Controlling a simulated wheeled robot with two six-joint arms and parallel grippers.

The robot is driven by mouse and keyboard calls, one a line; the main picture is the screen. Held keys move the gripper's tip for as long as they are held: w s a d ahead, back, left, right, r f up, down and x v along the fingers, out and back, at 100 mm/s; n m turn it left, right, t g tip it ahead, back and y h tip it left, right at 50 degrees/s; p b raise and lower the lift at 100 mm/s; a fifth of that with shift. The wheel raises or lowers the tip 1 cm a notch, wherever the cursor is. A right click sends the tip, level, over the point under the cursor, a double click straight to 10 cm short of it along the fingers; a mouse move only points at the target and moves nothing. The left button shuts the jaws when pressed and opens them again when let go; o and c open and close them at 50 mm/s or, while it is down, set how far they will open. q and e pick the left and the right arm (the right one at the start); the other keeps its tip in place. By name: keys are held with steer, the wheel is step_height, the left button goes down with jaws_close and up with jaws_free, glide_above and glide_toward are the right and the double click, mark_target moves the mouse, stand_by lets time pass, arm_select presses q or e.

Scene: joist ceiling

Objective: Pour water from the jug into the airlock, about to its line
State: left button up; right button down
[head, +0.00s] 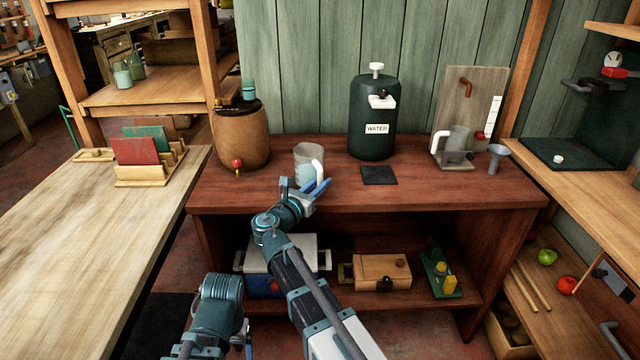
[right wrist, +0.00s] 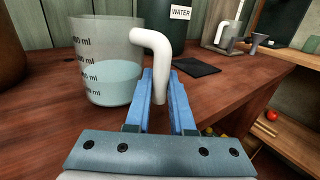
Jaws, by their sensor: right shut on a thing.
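The clear jug (head: 307,165) stands upright at the front of the red-brown bench, its white handle on the right. In the right wrist view the jug (right wrist: 108,85) has ml marks and pale blue water to about its middle. My right gripper (head: 318,187) is shut on the jug's handle; in the right wrist view its blue fingers (right wrist: 160,95) lie on both sides of the handle. A small teal piece on the brown keg's lid (head: 249,90) looks like the airlock; its line is too small to see. My left arm's end (head: 208,345) is low at the front, its fingers unclear.
The brown keg (head: 240,138) stands left of the jug. A dark green water tank (head: 373,120) and a dark mat (head: 379,175) are to the right. Farther right are a stand with a handled vessel (head: 456,140) and a funnel (head: 498,155). Bench space lies between the mat and stand.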

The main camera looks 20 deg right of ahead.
steer(key=shift+f, duration=0.25)
steer(key=c, duration=0.7)
jaws_free()
steer(key=shift+r, duration=0.1)
steer(key=shift+v, duration=3.8)
